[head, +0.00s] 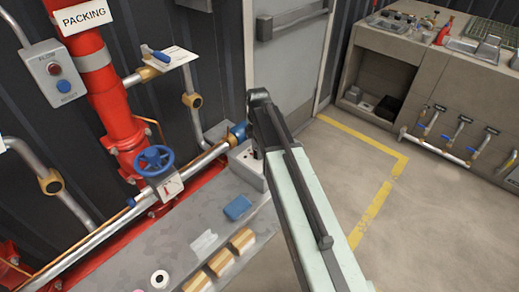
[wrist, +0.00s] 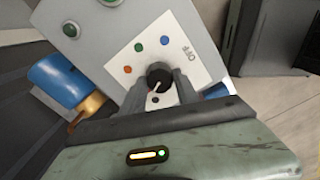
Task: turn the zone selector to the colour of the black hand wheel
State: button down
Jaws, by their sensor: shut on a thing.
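The zone selector is a round black knob (wrist: 158,75) with a white mark, on a white plate (wrist: 180,48) in the wrist view. My gripper (wrist: 160,84) is shut on the knob. In the head view, my gripper (head: 257,138) is at the grey selector box (head: 246,166) and hides the knob. No black hand wheel is clearly visible; one hand wheel (head: 153,160) is blue.
A red pipe (head: 115,110) and a grey box with red and blue buttons (head: 57,78) stand at left. The grey bench (head: 180,235) holds a blue block (head: 237,207) and several wooden blocks. The floor to the right is clear, up to a counter (head: 400,60).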

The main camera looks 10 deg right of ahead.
jog(key=shift+w+d+n, duration=0.1)
jog(key=shift+n, duration=1.05)
jog(key=shift+w+d+n, duration=0.1)
jog(key=shift+n, duration=1.05)
jog(key=c, duration=0.9)
grip_release()
jog(key=shift+s+a, duration=0.1)
jog(key=shift+r, duration=0.1)
notch_tip(320, 180, up, 8)
jog(key=p, duration=0.8)
jog(key=shift+f, duration=0.2)
